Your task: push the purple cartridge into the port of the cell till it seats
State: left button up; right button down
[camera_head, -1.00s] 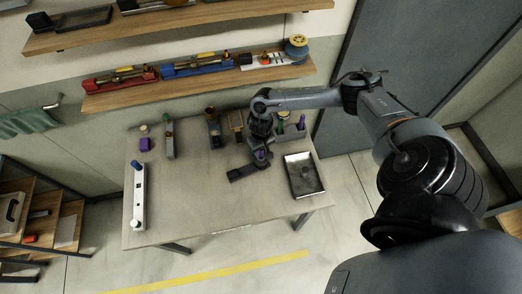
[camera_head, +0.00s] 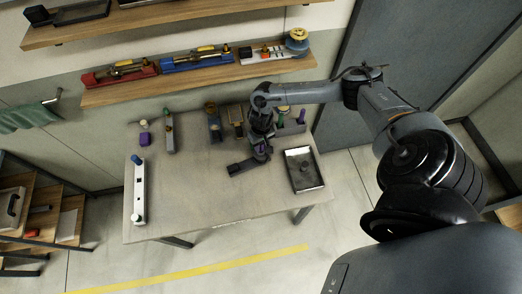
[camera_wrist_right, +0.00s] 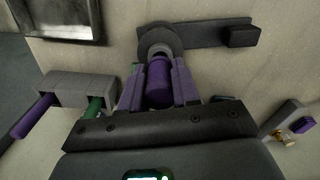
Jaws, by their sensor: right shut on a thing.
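My right gripper (camera_head: 262,153) is over the right part of the table. In the right wrist view its two fingers (camera_wrist_right: 158,88) are shut on a purple cartridge (camera_wrist_right: 158,80). The cell is a dark bar with a block at one end (camera_wrist_right: 243,37) and a round grey port (camera_wrist_right: 157,42) at the other. It also shows in the head view (camera_head: 239,168) beside the gripper. The cartridge's far end meets or lies just in front of the port. How deep it sits cannot be told. My left gripper is not in view.
A grey rack (camera_wrist_right: 75,88) holds another purple cartridge (camera_wrist_right: 33,117) and a green one (camera_wrist_right: 95,108). A metal tray (camera_head: 304,186) lies right of the cell. A white bar (camera_head: 139,192) and a small purple block (camera_head: 144,139) are at left. The table's middle is clear.

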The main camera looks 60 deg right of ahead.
jog(key=shift+f, duration=0.75)
dwell(1.5)
jog(key=c, duration=0.8)
grip_release()
jog(key=shift+o, duration=0.2)
jog(key=shift+r, duration=0.1)
notch_tip(320, 180, up, 12)
jog(key=shift+f, duration=0.1)
